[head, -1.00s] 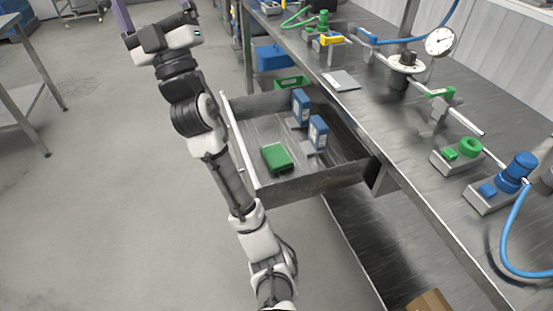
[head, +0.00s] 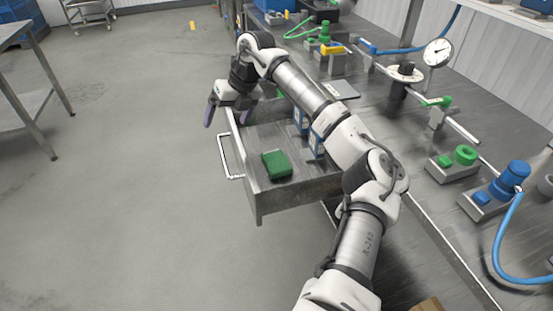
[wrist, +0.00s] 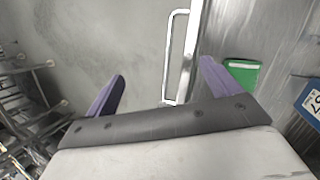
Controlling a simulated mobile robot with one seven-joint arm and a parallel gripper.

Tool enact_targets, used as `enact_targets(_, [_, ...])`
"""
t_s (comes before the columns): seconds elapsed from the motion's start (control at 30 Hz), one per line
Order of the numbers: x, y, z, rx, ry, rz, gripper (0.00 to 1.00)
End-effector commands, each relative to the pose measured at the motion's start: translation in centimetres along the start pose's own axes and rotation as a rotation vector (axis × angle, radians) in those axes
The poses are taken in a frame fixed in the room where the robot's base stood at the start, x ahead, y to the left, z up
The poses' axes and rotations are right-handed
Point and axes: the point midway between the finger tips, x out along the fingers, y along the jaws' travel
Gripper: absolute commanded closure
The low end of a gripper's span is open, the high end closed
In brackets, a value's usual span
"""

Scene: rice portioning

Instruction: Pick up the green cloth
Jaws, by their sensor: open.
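The green cloth (head: 277,164) is a small folded block lying in the open drawer (head: 310,190), near its front wall. My gripper (head: 228,114) is open and empty, with purple fingers pointing down. In the head view it hangs above the far end of the drawer's front wall, apart from the cloth.
Blue labelled boxes (head: 317,140) stand in the drawer behind the cloth, partly covered by my arm. The drawer handle (head: 228,160) juts out to the left. The workbench (head: 425,185) with pipes and valves runs along the right.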

Motion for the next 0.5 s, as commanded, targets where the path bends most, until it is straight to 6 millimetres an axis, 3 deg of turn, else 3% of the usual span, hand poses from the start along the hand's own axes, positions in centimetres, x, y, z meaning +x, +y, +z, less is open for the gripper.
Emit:
enact_targets(0.03, [-1.0, -3.2, -1.4, 0.046, 0.066, -0.102, 0.11])
enact_targets(0.1, [-2.2, -6.6, -3.3, 0.102, 0.146, -0.211, 0.11])
enact_targets(0.2, [-3.6, -9.4, -5.1, 0.156, 0.219, -0.307, 0.11])
enact_targets(0.33, [-3.6, -10.8, -6.2, 0.182, 0.255, -0.346, 0.11])
enact_targets(0.5, [-0.7, -11.6, -7.1, 0.181, 0.256, -0.341, 0.11])
